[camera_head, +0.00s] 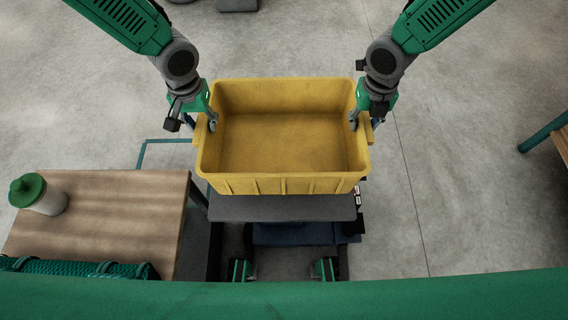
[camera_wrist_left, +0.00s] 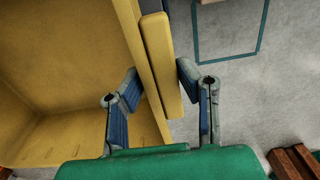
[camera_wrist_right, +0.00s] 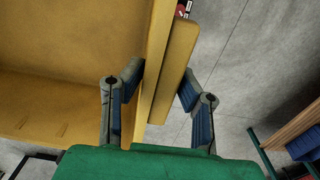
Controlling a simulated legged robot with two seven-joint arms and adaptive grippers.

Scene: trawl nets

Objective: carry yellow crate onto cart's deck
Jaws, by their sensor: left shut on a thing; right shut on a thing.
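The yellow crate (camera_head: 290,145) is empty and looks roughly level between my two arms in the head view. My left gripper (camera_head: 211,122) is shut on its left side handle, and the left wrist view shows the fingers on either side of that handle (camera_wrist_left: 160,60). My right gripper (camera_head: 355,122) is shut on the right side handle, which also shows in the right wrist view (camera_wrist_right: 172,75). A dark grey flat surface (camera_head: 285,207), perhaps the cart's deck, shows below the crate's near edge. The crate hides the rest, so I cannot tell whether they touch.
A wooden table (camera_head: 100,220) stands at the near left with a green-lidded jar (camera_head: 40,194) and green netting (camera_head: 80,268) on it. A teal outline (camera_head: 165,142) marks the floor left of the crate. Another wooden-topped piece (camera_head: 562,140) is at the far right. Floor beyond is mostly clear.

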